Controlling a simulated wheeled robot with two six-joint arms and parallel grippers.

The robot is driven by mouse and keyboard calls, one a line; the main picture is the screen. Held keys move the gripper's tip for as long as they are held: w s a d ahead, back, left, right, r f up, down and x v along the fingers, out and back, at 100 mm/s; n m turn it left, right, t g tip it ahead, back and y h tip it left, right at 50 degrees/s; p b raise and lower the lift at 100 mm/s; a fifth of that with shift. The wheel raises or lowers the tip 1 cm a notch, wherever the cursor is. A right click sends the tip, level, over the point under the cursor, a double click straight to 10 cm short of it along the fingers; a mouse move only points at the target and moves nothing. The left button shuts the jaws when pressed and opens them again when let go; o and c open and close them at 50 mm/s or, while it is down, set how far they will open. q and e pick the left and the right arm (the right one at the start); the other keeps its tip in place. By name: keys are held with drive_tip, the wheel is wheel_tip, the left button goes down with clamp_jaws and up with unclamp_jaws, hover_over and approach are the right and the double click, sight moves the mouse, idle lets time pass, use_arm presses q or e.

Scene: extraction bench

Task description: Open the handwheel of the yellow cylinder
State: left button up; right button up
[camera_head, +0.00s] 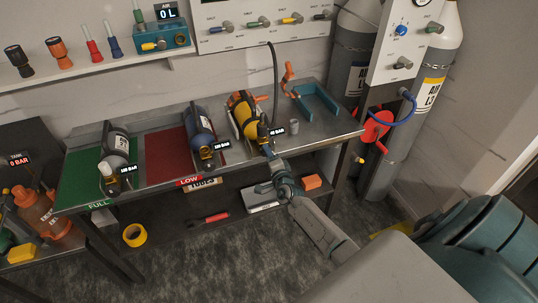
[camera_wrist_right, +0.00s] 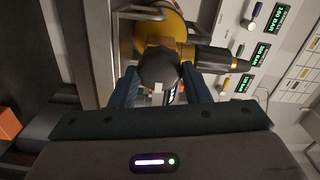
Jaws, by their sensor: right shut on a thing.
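The yellow cylinder (camera_head: 243,112) lies on the metal bench, its valve end towards me. In the right wrist view its yellow body (camera_wrist_right: 165,35) is at the top. Its dark round handwheel (camera_wrist_right: 158,68) sits between the two blue fingers of my right gripper (camera_wrist_right: 158,90), and a dark valve outlet points right. In the head view my right gripper (camera_head: 268,152) reaches up to the valve end from below and covers the handwheel. It is shut on the handwheel. My left gripper is not in view.
A dark blue cylinder (camera_head: 200,130) and a grey cylinder (camera_head: 115,147) lie to the left on the red and green mats. An orange block (camera_head: 312,182) lies on the lower shelf.

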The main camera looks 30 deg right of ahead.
drive_tip(key=shift+f, duration=0.1)
idle(0.3)
drive_tip(key=o, duration=1)
drive_tip(key=v, duration=1.1)
drive_tip(key=shift+p, duration=0.4)
